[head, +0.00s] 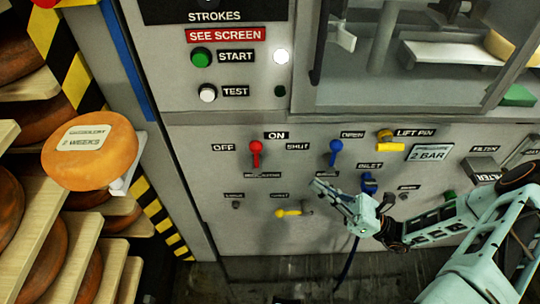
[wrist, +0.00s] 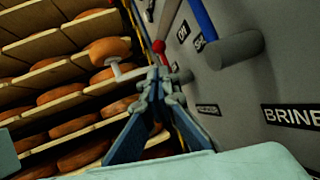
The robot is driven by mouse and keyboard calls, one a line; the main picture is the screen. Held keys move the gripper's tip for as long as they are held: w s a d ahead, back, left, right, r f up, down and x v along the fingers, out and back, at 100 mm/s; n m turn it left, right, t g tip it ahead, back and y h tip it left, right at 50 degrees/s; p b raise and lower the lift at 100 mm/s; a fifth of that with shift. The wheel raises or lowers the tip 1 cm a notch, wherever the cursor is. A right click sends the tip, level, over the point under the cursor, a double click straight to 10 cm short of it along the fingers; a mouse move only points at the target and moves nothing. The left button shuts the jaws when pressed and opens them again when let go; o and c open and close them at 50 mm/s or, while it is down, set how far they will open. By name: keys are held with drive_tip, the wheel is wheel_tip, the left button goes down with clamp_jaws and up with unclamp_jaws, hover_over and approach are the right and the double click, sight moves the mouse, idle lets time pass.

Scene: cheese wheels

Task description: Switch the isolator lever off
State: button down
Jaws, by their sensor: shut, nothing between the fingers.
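The red lever (head: 255,153) is on the grey machine panel, between an OFF label (head: 222,147) at its left and an ON label (head: 276,135) above and right of it. It stands roughly upright in the head view. Its red knob also shows in the wrist view (wrist: 159,47), just beyond my fingertips. My gripper (head: 316,186) is shut and empty, in front of the panel, below and right of the red lever and apart from it in the head view. In the wrist view my gripper (wrist: 165,82) points toward the red lever; the gap is hard to judge.
A blue lever (head: 333,152) is on the panel between the red lever and my arm, and looms close in the wrist view (wrist: 203,19). A yellow lever (head: 292,212) sits below. Shelves of cheese wheels stand at left, with one wheel (head: 92,152) on a white bracket.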

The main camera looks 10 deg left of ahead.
sight(256, 154)
drive_tip(key=x, duration=1.4)
drive_tip(key=shift+r+p, duration=0.15)
drive_tip(key=shift+p, duration=0.35)
drive_tip(key=shift+a+h, duration=0.15)
drive_tip(key=shift+h, duration=0.15)
